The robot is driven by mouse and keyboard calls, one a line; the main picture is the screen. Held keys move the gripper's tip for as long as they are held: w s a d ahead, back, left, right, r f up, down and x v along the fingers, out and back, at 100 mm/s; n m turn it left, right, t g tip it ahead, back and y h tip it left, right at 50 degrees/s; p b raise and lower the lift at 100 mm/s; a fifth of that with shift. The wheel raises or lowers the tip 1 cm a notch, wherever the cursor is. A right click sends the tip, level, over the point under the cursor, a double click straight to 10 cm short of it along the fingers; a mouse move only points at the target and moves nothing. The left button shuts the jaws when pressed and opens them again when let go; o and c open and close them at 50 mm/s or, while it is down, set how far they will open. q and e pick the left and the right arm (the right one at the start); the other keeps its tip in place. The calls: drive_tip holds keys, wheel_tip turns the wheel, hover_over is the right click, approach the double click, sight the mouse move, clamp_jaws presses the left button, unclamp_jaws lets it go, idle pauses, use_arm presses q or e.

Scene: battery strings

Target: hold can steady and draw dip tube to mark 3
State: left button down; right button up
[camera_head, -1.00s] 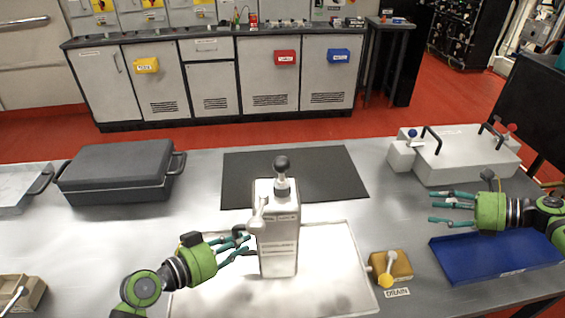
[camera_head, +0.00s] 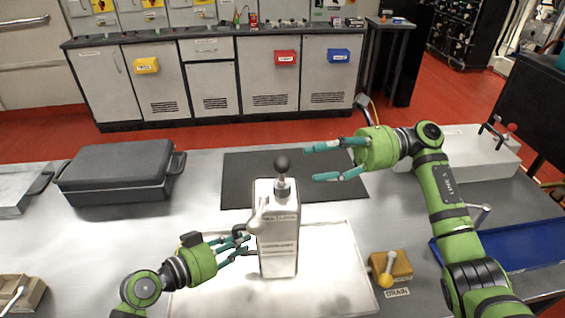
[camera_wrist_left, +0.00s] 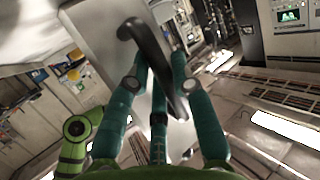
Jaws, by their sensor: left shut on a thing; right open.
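The can (camera_head: 278,235) is a tall pale box with printed labels, standing upright on a white sheet (camera_head: 335,285). The dip tube's dark round knob (camera_head: 282,163) sticks up from a collar on its top. My left gripper (camera_head: 245,246) is at the can's left side, shut on its dark handle; the left wrist view shows the handle (camera_wrist_left: 150,55) between the fingers. My right gripper (camera_head: 312,161) is open and empty, its fingers pointing left toward the knob, a short gap to the right of it. The marks on the tube cannot be made out.
A yellow drain valve (camera_head: 392,266) sits right of the sheet, near a blue tray (camera_head: 500,243). A black mat (camera_head: 235,180) lies behind the can. A dark case (camera_head: 118,172) stands at left, a grey box (camera_head: 475,155) at back right.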

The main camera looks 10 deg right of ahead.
sight(282, 165)
drive_tip(key=a, duration=0.5)
drive_tip(key=s+a, duration=0.1)
drive_tip(key=a, duration=0.1)
drive_tip(key=shift+a, duration=0.3)
clamp_jaws()
